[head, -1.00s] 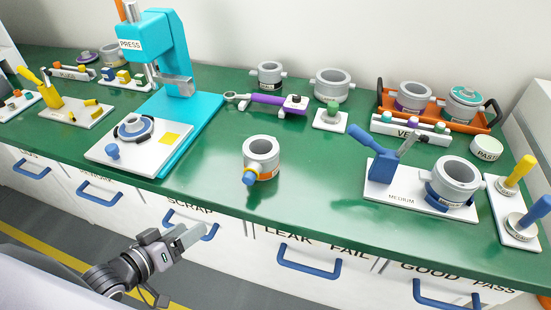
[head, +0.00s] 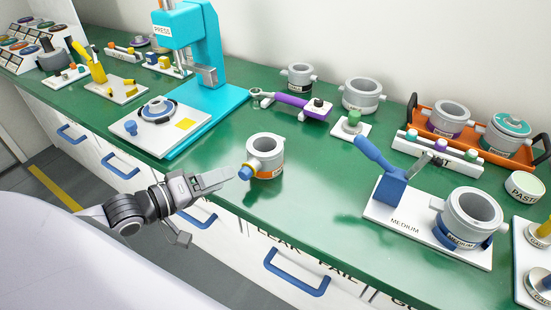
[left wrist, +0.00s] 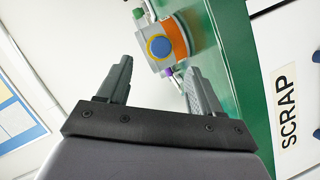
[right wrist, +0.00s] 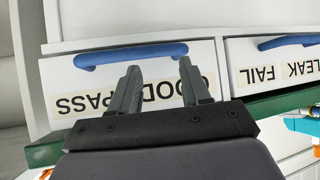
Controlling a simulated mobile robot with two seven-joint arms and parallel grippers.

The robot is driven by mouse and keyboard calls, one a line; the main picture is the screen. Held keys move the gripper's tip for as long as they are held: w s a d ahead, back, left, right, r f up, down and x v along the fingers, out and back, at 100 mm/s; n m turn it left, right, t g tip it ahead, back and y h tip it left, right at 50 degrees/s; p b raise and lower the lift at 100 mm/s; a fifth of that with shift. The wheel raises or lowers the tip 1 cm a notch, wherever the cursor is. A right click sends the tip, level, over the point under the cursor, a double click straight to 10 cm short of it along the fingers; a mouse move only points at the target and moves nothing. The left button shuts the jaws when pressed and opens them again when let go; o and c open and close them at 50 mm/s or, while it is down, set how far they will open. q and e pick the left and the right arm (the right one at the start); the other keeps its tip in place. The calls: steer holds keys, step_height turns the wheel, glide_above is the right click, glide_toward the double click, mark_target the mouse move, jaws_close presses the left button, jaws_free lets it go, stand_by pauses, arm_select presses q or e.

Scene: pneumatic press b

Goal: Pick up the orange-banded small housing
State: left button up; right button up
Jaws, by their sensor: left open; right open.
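The orange-banded small housing (head: 265,155) is a light grey open-topped cylinder with a blue-capped port (head: 245,173) facing the front left. It stands upright on the green bench. In the left wrist view the housing (left wrist: 180,38) shows beyond the fingertips, with the blue cap ringed in yellow. My left gripper (head: 228,176) is open just left of the cap; no contact can be made out. It also shows open and empty in the left wrist view (left wrist: 158,75). My right gripper (right wrist: 158,80) is open and empty in front of drawer fronts; it is outside the head view.
The cyan press (head: 195,60) stands behind left, with a white fixture plate (head: 150,140) before it. A purple-handled tool (head: 300,105) lies behind the housing. The blue-handled medium fixture (head: 400,225) is to the right. Green bench around the housing is clear.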

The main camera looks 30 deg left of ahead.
mark_target(244, 167)
arm_select(q)
steer(key=shift+w+d+r, duration=0.1)
steer(key=shift+w+d, duration=0.2)
steer(key=shift+w, duration=0.25)
steer(key=shift+b+x, duration=0.5)
steer(key=shift+x, duration=2.65)
steer(key=shift+s, duration=0.1)
steer(key=c, duration=1)
jaws_close()
